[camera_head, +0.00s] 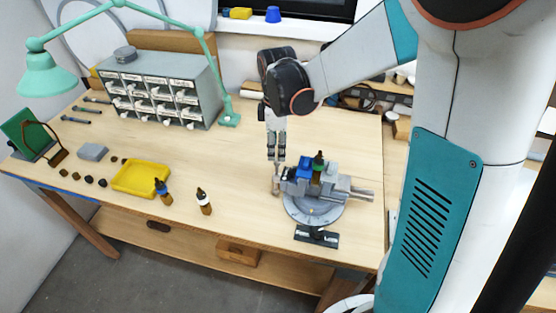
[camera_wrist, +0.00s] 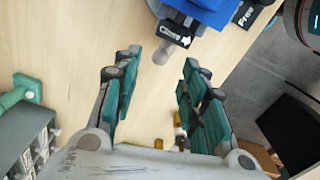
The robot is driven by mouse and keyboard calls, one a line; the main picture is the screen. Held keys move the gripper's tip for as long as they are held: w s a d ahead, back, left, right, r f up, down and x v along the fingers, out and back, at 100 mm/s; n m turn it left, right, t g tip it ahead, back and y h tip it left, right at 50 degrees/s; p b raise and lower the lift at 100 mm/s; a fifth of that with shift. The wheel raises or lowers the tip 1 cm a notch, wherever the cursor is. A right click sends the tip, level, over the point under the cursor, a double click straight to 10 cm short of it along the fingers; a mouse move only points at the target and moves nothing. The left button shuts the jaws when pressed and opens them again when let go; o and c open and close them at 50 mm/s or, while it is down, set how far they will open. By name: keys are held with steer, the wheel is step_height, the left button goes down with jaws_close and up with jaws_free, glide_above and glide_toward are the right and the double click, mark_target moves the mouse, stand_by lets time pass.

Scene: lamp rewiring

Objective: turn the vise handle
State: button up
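The vise handle (camera_head: 276,183) is at the vise's left end. My gripper (camera_head: 276,156) points down just above the handle. In the wrist view my gripper (camera_wrist: 160,75) is open, its two teal fingers apart. A pale bar end of the handle (camera_wrist: 162,53) shows between the fingertips, with no visible grip on it. The vise (camera_wrist: 190,12) is at the top, partly cut off.
Black labels reading "Close" (camera_wrist: 170,33) and "Free" (camera_wrist: 246,14) sit by the vise. A drawer cabinet (camera_head: 160,90) and green lamp (camera_head: 48,75) stand behind. The table middle is clear.

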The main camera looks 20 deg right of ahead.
mark_target(277, 160)
step_height(277, 160, down, 6)
steer(key=shift+r+b, duration=0.1)
steer(key=shift+b, duration=0.25)
jaws_close()
